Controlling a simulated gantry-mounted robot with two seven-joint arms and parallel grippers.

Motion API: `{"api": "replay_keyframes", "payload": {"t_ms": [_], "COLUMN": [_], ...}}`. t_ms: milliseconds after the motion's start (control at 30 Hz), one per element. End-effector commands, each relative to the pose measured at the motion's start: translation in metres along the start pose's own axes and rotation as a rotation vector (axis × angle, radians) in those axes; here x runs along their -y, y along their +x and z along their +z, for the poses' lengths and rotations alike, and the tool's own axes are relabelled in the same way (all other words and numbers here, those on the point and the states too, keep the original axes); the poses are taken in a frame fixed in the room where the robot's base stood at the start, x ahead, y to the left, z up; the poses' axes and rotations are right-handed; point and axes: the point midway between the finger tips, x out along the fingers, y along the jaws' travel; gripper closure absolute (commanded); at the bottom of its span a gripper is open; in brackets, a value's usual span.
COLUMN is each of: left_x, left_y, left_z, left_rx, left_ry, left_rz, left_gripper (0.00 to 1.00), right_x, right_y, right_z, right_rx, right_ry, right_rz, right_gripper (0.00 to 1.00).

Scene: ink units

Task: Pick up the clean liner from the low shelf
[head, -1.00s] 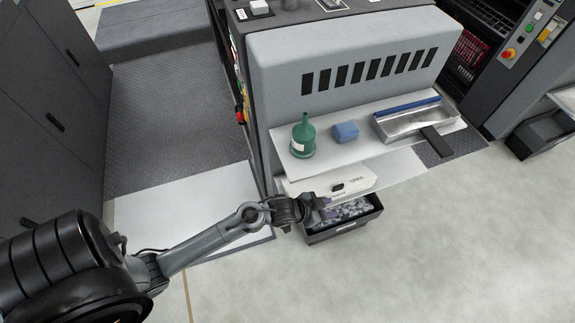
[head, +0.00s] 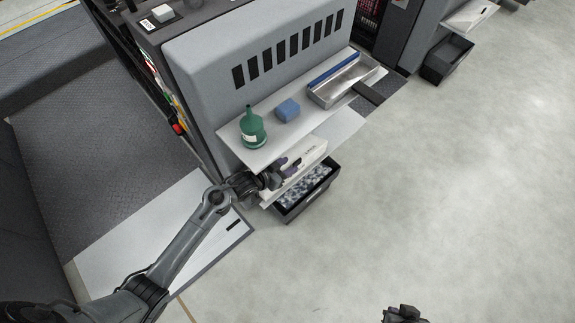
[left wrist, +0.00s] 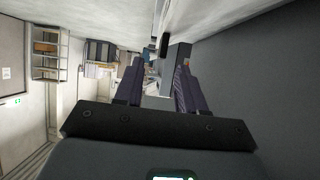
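I cannot make out a separate liner; the liner may be hidden by my gripper.
The upper shelf (head: 232,133) overhangs my left gripper and carries a green bottle (head: 252,130), a blue block (head: 287,110) and a metal tray (head: 318,97). Below stands a black bin (head: 292,212) with crumpled grey-white material.

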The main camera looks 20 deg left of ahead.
Motion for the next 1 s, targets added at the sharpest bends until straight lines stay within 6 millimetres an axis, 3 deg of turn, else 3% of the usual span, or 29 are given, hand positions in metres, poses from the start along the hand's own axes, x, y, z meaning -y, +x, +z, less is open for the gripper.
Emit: {"api": "replay_keyframes", "payload": {"t_ms": [300,633,667,900,1000], "left_x": [0.002,0.003,0.003,0.003,0.003], "left_y": [0.04,0.045,0.045,0.045,0.045], "left_z": [0.004,0.002,0.002,0.002,0.002], "left_rx": [-0.001,0.0,0.0,0.0,0.0], "left_ry": [0.0,0.001,0.001,0.001,0.0], "left_rz": [0.001,0.001,0.0,0.0,0.0], "left_gripper": [0.61,0.61,0.62,0.99,1.0], "right_x": [0.004,0.004,0.004,0.003,0.002], "right_y": [0.025,0.026,0.026,0.026,0.026], "right_z": [0.008,0.009,0.009,0.009,0.01], "right_rx": [0.0,0.001,0.001,0.002,0.003], "right_ry": [0.006,0.007,0.007,0.003,-0.001], "right_rz": [-0.007,-0.008,-0.008,-0.005,-0.002], "right_gripper": [1.0,1.0,1.0,1.0,1.0]}}
